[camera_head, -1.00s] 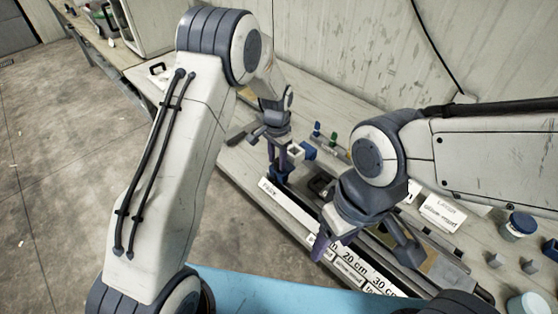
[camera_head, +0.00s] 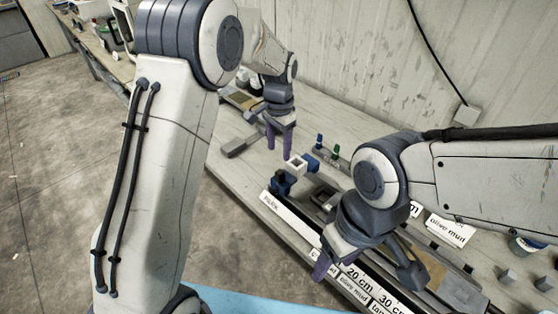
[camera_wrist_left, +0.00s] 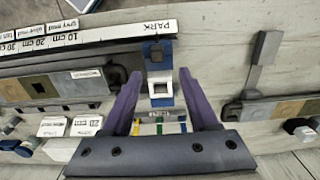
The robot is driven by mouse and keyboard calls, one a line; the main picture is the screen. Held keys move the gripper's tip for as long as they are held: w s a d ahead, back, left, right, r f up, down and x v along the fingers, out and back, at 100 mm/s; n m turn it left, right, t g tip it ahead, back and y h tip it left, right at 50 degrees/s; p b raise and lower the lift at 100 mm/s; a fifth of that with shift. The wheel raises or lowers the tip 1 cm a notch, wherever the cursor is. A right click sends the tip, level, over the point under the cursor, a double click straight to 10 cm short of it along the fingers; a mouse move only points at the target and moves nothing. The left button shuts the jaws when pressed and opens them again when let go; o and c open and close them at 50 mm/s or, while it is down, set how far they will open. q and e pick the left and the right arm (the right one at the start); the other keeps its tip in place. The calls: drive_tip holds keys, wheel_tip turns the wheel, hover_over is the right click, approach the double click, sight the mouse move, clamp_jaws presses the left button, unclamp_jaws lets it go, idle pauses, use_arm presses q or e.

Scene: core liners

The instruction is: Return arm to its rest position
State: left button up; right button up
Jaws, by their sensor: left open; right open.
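My left gripper (camera_head: 279,148) is open and empty, with its purple fingers apart. It is above and behind the white square ring (camera_head: 296,165) on the blue slider (camera_head: 284,182) at the PARK end of the long rail. In the left wrist view, the gripper (camera_wrist_left: 158,76) has the white ring (camera_wrist_left: 162,95) and blue part (camera_wrist_left: 157,52) showing between its fingers, with nothing gripped. My right gripper (camera_head: 366,275) is open over the rail's marked strip (camera_head: 375,290). Its arm hides part of the bench there.
The bench (camera_head: 235,176) runs along a wall. Several small coloured bottles (camera_head: 320,141) stand behind the rail. A grey T-shaped tool (camera_head: 243,146) lies left of the ring. Label cards (camera_head: 446,231) and grey blocks (camera_head: 508,276) lie at the right. Open floor is at left.

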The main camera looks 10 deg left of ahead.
use_arm(q)
drive_tip(key=shift+r, duration=0.4)
